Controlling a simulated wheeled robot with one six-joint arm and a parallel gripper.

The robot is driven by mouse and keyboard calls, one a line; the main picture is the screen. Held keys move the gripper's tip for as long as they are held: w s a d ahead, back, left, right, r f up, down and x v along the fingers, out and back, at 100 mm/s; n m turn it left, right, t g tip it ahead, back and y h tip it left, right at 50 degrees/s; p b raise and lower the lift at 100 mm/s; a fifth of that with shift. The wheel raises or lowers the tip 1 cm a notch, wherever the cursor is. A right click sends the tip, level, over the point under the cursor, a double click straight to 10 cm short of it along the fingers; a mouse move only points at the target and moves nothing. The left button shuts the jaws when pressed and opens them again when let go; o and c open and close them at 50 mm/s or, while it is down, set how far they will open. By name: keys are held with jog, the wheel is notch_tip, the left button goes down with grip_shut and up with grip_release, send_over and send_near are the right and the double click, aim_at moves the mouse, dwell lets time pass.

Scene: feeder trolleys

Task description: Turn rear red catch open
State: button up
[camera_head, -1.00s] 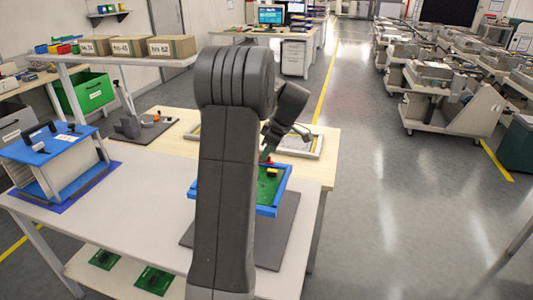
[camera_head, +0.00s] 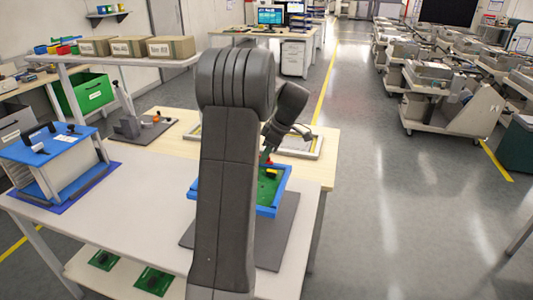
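A blue-framed fixture (camera_head: 267,211) with a green board (camera_head: 265,192) in it lies on a dark grey mat (camera_head: 274,240) on the table, partly hidden behind my arm. A small red part (camera_head: 266,157), which may be the rear catch, shows at the fixture's far edge. I cannot tell how it is turned. A yellow part (camera_head: 271,171) sits just in front of it. My gripper is at the far side of the fixture, close to the red part; its fingers are hidden or too small to tell whether they are open or touching it.
A blue-topped stand (camera_head: 45,143) is on the left of the white table (camera_head: 140,215). A grey-framed tray (camera_head: 303,146) lies behind the fixture. Cardboard boxes (camera_head: 171,47) stand on a shelf at the back left.

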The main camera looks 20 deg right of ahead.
jog(key=v, duration=1.3)
jog(key=shift+r, duration=0.4)
jog(key=x, duration=1.4)
jog(key=shift+s+d, duration=0.1)
jog(key=shift+r, duration=0.15)
